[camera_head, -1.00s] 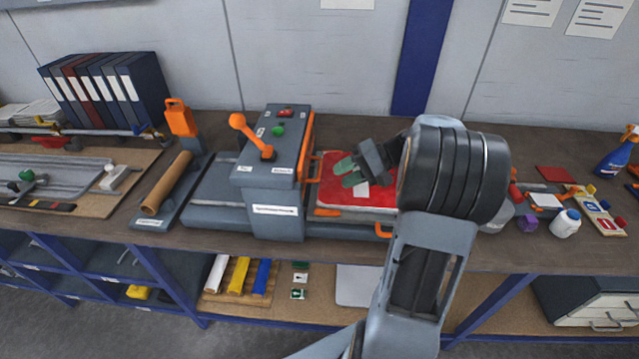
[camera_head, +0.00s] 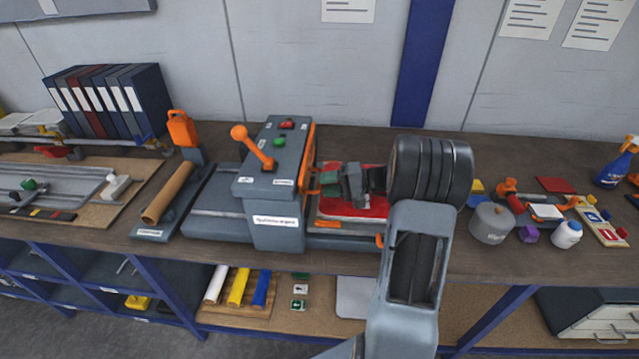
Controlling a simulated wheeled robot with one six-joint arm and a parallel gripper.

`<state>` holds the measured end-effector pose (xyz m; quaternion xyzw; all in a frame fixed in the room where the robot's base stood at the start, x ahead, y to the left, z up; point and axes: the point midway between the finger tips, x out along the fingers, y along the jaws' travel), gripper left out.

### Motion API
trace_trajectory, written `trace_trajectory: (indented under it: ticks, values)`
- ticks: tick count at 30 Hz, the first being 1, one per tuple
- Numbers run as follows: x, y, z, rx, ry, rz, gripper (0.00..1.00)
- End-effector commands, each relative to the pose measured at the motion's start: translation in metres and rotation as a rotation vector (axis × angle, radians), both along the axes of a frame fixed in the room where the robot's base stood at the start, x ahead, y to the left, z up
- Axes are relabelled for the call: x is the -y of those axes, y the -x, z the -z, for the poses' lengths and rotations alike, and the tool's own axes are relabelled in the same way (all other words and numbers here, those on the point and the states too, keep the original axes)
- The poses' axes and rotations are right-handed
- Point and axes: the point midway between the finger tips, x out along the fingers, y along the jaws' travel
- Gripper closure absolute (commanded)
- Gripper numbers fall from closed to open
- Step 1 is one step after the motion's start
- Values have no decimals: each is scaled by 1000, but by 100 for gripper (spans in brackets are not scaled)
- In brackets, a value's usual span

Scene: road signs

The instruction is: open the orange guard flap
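The grey press-like machine (camera_head: 273,215) stands on the bench, left of my arm. The orange guard flap (camera_head: 307,150) is on its right side and stands upright, with an orange handle low on it. My gripper (camera_head: 325,184) points left, with its greenish fingertips close to the handle side of the flap. I cannot tell whether they touch it or how far apart the fingers are. A red plate or sheet (camera_head: 350,208) lies under my gripper on the machine's bed, partly hidden by the gripper.
An orange lever (camera_head: 252,146) and red and green buttons sit on the machine's top. A brown roll (camera_head: 168,192) lies to the left. Shelves are below.

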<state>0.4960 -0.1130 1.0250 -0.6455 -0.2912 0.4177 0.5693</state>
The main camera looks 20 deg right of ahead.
Motion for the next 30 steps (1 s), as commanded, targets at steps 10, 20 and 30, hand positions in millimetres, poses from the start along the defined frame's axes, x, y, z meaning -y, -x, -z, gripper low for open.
trace_trajectory:
  ticks: [10,20,30]
  values:
    - [-21,-12,5,0,1,0,64]
    - [-21,-12,6,0,1,0,68]
    - [-21,-12,6,0,1,0,100]
